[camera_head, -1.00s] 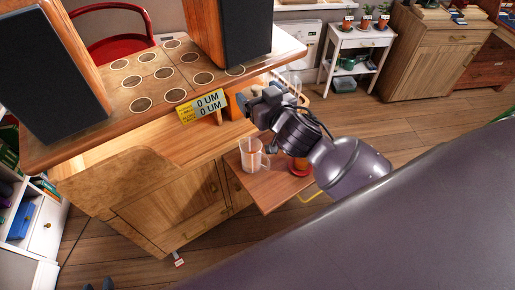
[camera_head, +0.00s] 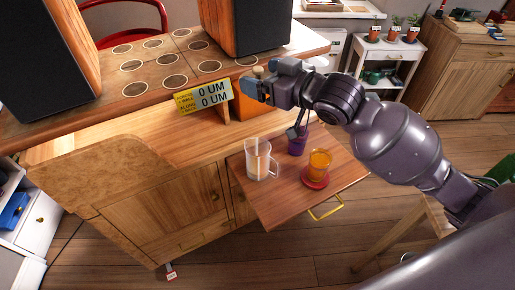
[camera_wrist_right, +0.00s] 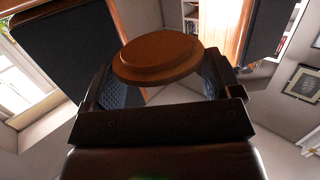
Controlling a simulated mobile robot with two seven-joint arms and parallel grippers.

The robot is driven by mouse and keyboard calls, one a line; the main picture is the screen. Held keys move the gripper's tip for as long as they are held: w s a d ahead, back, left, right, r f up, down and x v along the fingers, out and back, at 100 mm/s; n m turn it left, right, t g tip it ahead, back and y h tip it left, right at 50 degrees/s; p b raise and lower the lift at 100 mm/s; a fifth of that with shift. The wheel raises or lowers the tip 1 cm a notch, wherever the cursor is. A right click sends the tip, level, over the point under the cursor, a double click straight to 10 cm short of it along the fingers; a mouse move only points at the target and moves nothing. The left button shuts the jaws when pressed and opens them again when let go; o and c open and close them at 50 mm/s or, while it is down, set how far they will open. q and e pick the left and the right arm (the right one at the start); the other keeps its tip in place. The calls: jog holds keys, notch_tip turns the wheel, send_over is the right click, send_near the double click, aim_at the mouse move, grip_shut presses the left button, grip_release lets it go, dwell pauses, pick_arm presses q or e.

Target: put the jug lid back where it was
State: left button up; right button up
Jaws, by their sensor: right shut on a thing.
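The jug lid (camera_wrist_right: 157,55) is a round brown disc with a stepped edge, held between the fingers of my right gripper in the right wrist view. In the head view my right gripper (camera_head: 256,84) is shut on the lid (camera_head: 258,72), which shows small at its tips. The gripper is above the wooden desk, beside the yellow sign. The clear jug (camera_head: 258,160) stands upright on the pull-out board, below the gripper and apart from it. Its top is uncovered and a brown stick-like thing shows inside. My left gripper is not in view.
A purple cup (camera_head: 297,144) and an orange glass on a red saucer (camera_head: 314,182) stand right of the jug on the pull-out board (camera_head: 270,208). The yellow sign (camera_head: 204,97) and dark speakers (camera_head: 236,25) stand close to the gripper. The board's front is clear.

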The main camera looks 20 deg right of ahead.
pick_arm(q)
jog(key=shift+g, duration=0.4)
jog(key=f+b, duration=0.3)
jog(key=b, duration=0.1)
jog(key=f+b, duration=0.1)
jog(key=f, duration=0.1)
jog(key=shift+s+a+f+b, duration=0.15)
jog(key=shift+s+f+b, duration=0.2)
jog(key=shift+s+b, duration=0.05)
pick_arm(e)
notch_tip(320, 180, down, 20)
jog(key=shift+r, duration=0.1)
jog(key=shift+f, duration=0.35)
jog(key=shift+f, duration=0.3)
jog(key=o, duration=0.8)
jog(key=shift+r, duration=0.1)
